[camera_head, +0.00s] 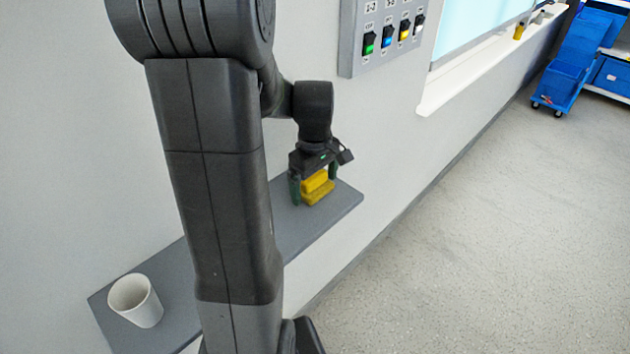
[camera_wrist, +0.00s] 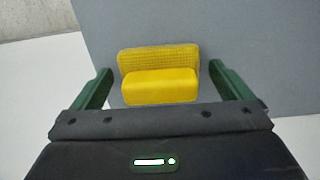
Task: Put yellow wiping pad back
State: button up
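The yellow wiping pad (camera_head: 318,188) is on the grey shelf (camera_head: 310,226), near the shelf's right end. In the wrist view the pad (camera_wrist: 160,85) shows a ribbed part behind a smooth raised block. My gripper (camera_head: 314,184) is over the pad, pointing down. In the wrist view my gripper's green fingers (camera_wrist: 163,88) stand wide apart, one on each side of the pad. A gap shows between each finger and the pad.
A white cup (camera_head: 137,300) stands on the shelf's left end. My arm hides the shelf's middle. A grey switch panel (camera_head: 385,58) is on the wall above, beside a window with a white sill (camera_head: 470,70). Blue bins (camera_head: 565,80) stand far right; the floor between is clear.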

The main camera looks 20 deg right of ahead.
aim_at(315, 177)
notch_tip(315, 177, up, 12)
jog(key=shift+r, duration=0.2)
dwell(0.4)
jog(key=shift+f, duration=0.1)
notch_tip(315, 177, down, 13)
jog(key=shift+r, duration=0.1)
notch_tip(315, 177, up, 3)
jog(key=shift+f, duration=0.1)
jog(key=shift+r, duration=0.45)
